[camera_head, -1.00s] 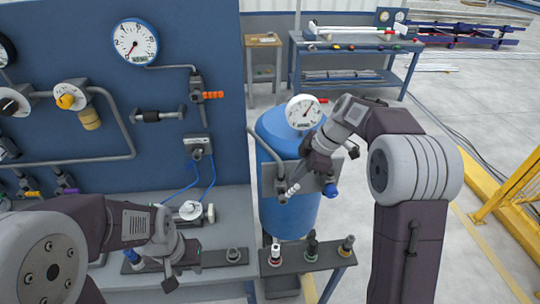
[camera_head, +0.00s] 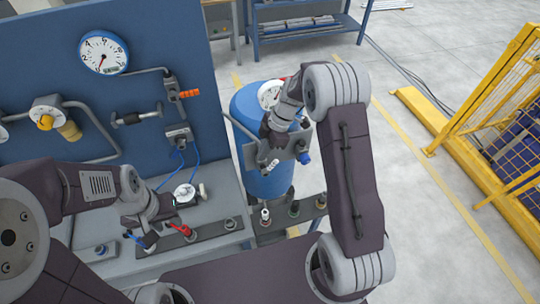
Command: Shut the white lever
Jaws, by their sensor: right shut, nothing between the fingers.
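The white lever (camera_head: 273,166) is a short white-tipped handle low on the grey plate (camera_head: 290,145) fixed to the front of the blue tank (camera_head: 265,186). My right gripper (camera_head: 267,144) is at the plate, just above the lever, with its fingers shut and empty. The dark fingers blend into the plate, so I cannot tell if they touch the lever. A blue knob (camera_head: 303,157) is at the plate's right. My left gripper (camera_head: 150,238) hangs over the bench by a red fitting (camera_head: 182,229); its jaw gap is not clear.
A rack (camera_head: 316,202) with several fittings stands in front of the tank. The blue panel (camera_head: 190,50) with gauges and pipes rises at the left. A yellow fence (camera_head: 490,95) is at the right, with open floor between.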

